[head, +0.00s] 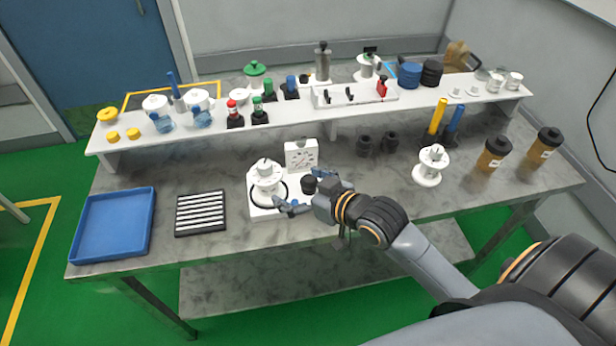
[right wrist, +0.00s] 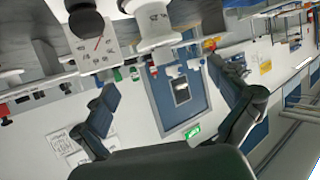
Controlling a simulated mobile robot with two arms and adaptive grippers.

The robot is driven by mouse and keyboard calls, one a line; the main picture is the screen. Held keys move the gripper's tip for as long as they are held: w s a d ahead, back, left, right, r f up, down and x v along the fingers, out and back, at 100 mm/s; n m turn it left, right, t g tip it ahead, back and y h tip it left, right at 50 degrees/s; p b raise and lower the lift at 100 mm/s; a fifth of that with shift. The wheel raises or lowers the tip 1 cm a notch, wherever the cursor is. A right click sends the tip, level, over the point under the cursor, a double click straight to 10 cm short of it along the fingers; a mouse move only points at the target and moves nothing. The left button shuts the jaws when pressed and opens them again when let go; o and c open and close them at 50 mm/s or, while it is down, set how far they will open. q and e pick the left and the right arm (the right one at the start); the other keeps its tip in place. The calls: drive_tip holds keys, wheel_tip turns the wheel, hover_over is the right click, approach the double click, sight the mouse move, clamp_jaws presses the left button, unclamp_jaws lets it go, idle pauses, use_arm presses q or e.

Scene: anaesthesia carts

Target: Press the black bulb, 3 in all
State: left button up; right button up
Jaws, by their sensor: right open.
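The black bulb (head: 309,184) sits on the right side of a white base unit (head: 262,212) on the grey bench. That unit also carries a white spool-like part (head: 265,175) and a small white gauge panel (head: 301,155). My right gripper (head: 300,190) is open, its fingers spread near the bulb; I cannot tell whether either touches it. In the right wrist view the open fingers (right wrist: 162,76) have nothing between them. A dark round knob, apparently the bulb (right wrist: 85,22), shows at the top left there, outside the fingers. My left gripper is not in view.
A blue tray (head: 112,226) and a black slatted block (head: 200,213) lie to the left. A white spool (head: 430,166) and amber jars (head: 494,153) stand to the right. A raised white shelf (head: 290,112) full of small parts runs behind. The front right bench is clear.

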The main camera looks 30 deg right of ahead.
clamp_jaws()
idle(1.4)
